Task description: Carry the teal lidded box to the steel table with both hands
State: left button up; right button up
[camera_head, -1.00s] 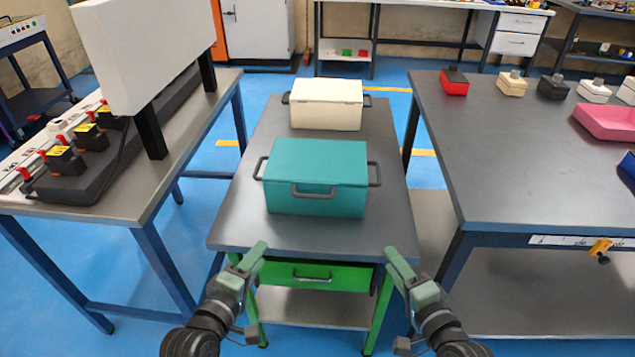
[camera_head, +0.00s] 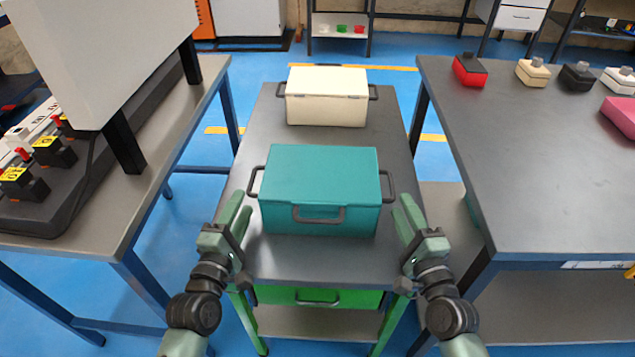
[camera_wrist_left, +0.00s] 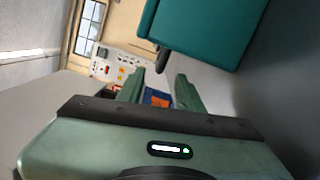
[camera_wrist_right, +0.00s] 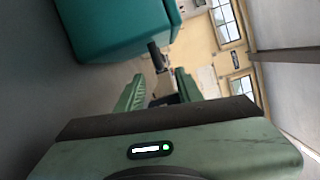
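The teal lidded box (camera_head: 319,180) stands upright on the dark top of a small cart (camera_head: 262,258), with a grey handle on each side and one on its front. My left gripper (camera_head: 240,218) is just left of the box's near left corner, apart from it. In the left wrist view its fingers (camera_wrist_left: 160,92) are spread and empty. My right gripper (camera_head: 408,218) is just right of the near right corner, and its fingers (camera_wrist_right: 160,92) are also spread and empty in the right wrist view. Each wrist view shows part of the teal box and a side handle.
A cream lidded box (camera_head: 327,96) stands behind the teal one. A grey-topped table (camera_head: 520,170) on the right bears small boxes and a pink tray (camera_head: 621,115). A table (camera_head: 178,150) on the left bears a white panel and equipment. Blue floor shows between them.

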aim_at(248, 191)
pick_arm(q)
jog(key=shift+w, duration=0.15)
pick_arm(e)
jog(key=shift+w, duration=0.2)
jog(key=shift+s, duration=0.1)
pick_arm(q)
jog(key=shift+r, duration=0.1)
pick_arm(e)
jog(key=shift+r, duration=0.1)
